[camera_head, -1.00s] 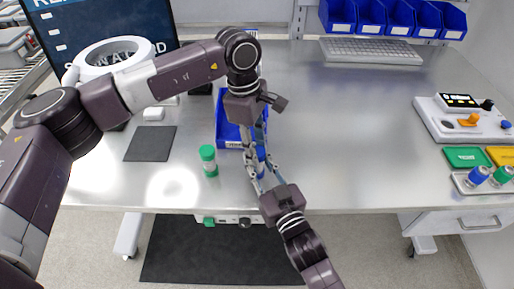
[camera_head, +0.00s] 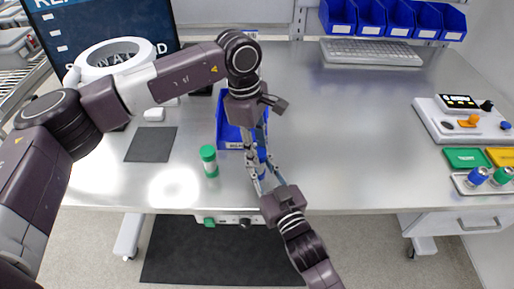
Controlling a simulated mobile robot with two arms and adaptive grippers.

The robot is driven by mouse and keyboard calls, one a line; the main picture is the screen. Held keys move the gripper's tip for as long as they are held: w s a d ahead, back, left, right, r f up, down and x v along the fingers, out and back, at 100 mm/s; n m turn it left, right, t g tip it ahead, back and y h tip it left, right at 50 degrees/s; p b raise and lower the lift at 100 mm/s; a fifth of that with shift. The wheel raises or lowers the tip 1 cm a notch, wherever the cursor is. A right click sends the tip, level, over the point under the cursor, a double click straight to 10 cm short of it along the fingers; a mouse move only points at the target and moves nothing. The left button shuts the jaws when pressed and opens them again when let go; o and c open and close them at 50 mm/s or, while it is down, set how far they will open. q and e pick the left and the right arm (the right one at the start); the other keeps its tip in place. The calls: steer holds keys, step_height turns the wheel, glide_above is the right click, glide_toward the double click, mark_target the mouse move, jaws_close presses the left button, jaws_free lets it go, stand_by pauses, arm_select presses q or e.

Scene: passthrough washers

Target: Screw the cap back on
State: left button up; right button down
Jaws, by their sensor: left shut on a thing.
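My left gripper (camera_head: 258,153) points down from the end of the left arm, over the front of the bench. It is shut on a small blue cap (camera_head: 262,155). My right gripper (camera_head: 261,172) comes up from below, its fingers just under the left ones. A small pale and blue shape lies between the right fingers, probably the vial body. The fingers hide most of it, so I cannot tell whether they grip it or whether cap and vial touch. A clear vial with a green cap (camera_head: 208,153) stands upright on the bench to the left.
A blue bin (camera_head: 229,136) stands just behind the grippers. A dark square mat (camera_head: 150,144) lies to the left. At the right are a control box (camera_head: 450,125), green and yellow pads and a tray with blue- and green-topped vials. The bench middle is clear.

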arm_select(q)
steer(key=shift+a+f, duration=0.15)
steer(key=shift+f, duration=0.35)
arm_select(e)
steer(key=shift+a+r, duration=0.1)
steer(key=shift+r, duration=0.3)
arm_select(q)
steer(key=o, duration=0.7)
steer(key=shift+c, duration=0.2)
steer(key=shift+o, duration=0.2)
steer(key=r, duration=0.3)
steer(key=shift+w+a+r, duration=0.1)
steer(key=shift+a+r, duration=0.1)
steer(key=shift+r, duration=0.1)
arm_select(e)
steer(key=shift+w+f, duration=0.1)
steer(key=shift+f, duration=0.05)
arm_select(q)
steer(key=shift+r, duration=0.4)
steer(key=shift+c, duration=0.7)
arm_select(e)
steer(key=shift+f, duration=0.1)
arm_select(q)
steer(key=c, duration=0.5)
